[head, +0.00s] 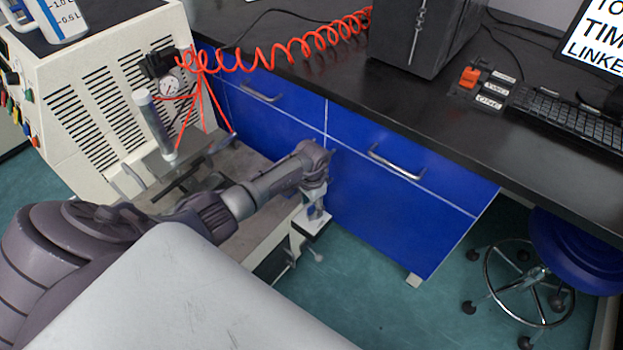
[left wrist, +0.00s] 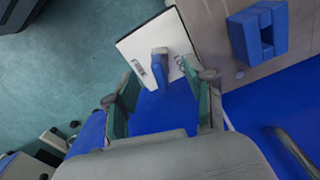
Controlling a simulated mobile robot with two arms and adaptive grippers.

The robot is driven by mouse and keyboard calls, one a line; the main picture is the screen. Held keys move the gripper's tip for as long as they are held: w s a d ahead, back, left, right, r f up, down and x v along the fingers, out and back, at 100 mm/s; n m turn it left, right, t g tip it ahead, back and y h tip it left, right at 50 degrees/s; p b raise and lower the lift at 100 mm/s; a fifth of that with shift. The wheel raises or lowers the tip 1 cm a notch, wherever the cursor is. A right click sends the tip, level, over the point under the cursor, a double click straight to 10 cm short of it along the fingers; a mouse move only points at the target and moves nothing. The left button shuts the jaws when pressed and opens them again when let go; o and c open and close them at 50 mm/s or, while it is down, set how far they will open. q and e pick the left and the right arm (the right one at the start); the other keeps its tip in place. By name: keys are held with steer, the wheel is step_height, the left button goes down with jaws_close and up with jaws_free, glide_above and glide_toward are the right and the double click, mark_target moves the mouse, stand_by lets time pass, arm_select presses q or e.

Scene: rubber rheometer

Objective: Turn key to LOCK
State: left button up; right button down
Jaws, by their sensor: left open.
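In the left wrist view a white plate (left wrist: 140,45) carries a blue key (left wrist: 160,74) with a grey end. My left gripper (left wrist: 167,85) is open, with one green-padded finger on each side of the key. I cannot tell whether either finger touches it. In the head view my left gripper (head: 315,205) points down over the white plate (head: 311,224) at the machine's right end. The key is hidden there. My right gripper is not in view.
Blue cabinets (head: 390,205) under a black counter (head: 340,95) stand close behind the gripper. A blue block (left wrist: 258,35) is on the beige panel. A cream machine (head: 100,90) with an orange coiled hose (head: 265,55) is at left. A blue stool (head: 570,255) is at right.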

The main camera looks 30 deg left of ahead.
arm_select(q)
steer(key=m, duration=0.5)
steer(key=shift+m, duration=0.3)
steer(key=m, duration=0.2)
steer(key=shift+m, duration=0.3)
steer(key=shift+m+b, duration=0.35)
steer(key=shift+m, duration=1.65)
steer(key=m, duration=0.3)
steer(key=shift+m+b, duration=0.4)
steer(key=m, duration=0.3)
steer(key=shift+m+b, duration=0.3)
steer(key=shift+b, duration=0.05)
steer(key=c, duration=0.9)
steer(key=o, duration=1)
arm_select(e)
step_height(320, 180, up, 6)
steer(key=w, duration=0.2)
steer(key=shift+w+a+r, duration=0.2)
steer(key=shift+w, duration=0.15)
